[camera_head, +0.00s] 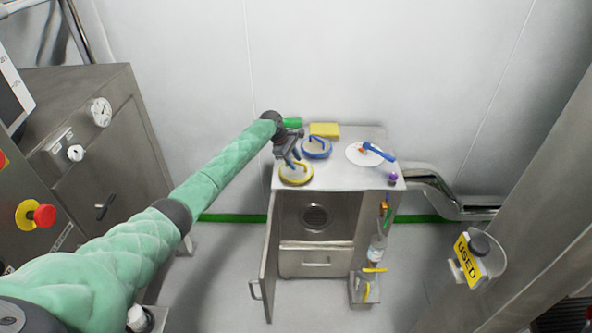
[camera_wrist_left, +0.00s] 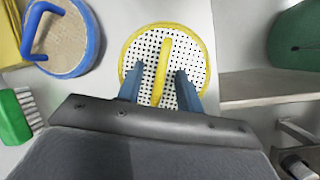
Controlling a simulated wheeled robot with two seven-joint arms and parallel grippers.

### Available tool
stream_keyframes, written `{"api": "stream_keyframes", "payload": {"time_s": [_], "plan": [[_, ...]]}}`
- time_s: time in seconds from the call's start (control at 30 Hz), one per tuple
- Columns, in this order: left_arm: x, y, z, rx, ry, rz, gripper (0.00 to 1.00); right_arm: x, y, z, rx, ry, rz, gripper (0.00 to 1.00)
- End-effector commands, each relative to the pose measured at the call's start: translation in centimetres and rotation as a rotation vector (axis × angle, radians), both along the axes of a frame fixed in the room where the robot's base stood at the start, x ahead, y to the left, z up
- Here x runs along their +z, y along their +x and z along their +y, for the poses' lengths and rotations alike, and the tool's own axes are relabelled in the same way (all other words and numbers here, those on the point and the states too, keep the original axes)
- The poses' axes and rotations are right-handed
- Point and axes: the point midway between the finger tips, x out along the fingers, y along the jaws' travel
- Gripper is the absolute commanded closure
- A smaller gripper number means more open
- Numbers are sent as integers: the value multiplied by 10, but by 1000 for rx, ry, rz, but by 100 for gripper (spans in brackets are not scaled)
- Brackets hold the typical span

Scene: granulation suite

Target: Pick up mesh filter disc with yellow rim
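The mesh filter disc with yellow rim (camera_head: 296,177) lies flat on the left front part of the steel cabinet top (camera_head: 345,178). In the left wrist view the disc (camera_wrist_left: 199,60) shows a white perforated face and a yellow bar handle (camera_wrist_left: 162,70) across its middle. My left gripper (camera_head: 292,160) is above the disc. In the left wrist view its blue fingers (camera_wrist_left: 160,82) are apart, one on each side of the yellow handle, with gaps to it. Whether the fingertips are down at handle height is hard to tell. My right gripper is in neither view.
A blue-rimmed disc (camera_head: 317,150) lies close behind. A yellow sponge (camera_head: 324,130), a green brush (camera_wrist_left: 14,115), a white disc with a blue-handled tool (camera_head: 376,151) and a small purple item (camera_head: 393,178) share the top. The cabinet door (camera_head: 270,255) stands open below.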

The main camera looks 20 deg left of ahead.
Motion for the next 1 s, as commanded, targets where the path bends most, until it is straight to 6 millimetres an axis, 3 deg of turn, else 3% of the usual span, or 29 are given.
{"api": "stream_keyframes", "payload": {"time_s": [0.23,0.43,0.93,1.0], "plan": [[-2,0,0,0,0,0,64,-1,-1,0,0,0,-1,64],[-1,0,0,0,0,1,100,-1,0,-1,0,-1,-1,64],[4,1,0,-1,0,-1,100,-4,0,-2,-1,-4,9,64],[9,0,0,-1,0,0,100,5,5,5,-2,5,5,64]]}}
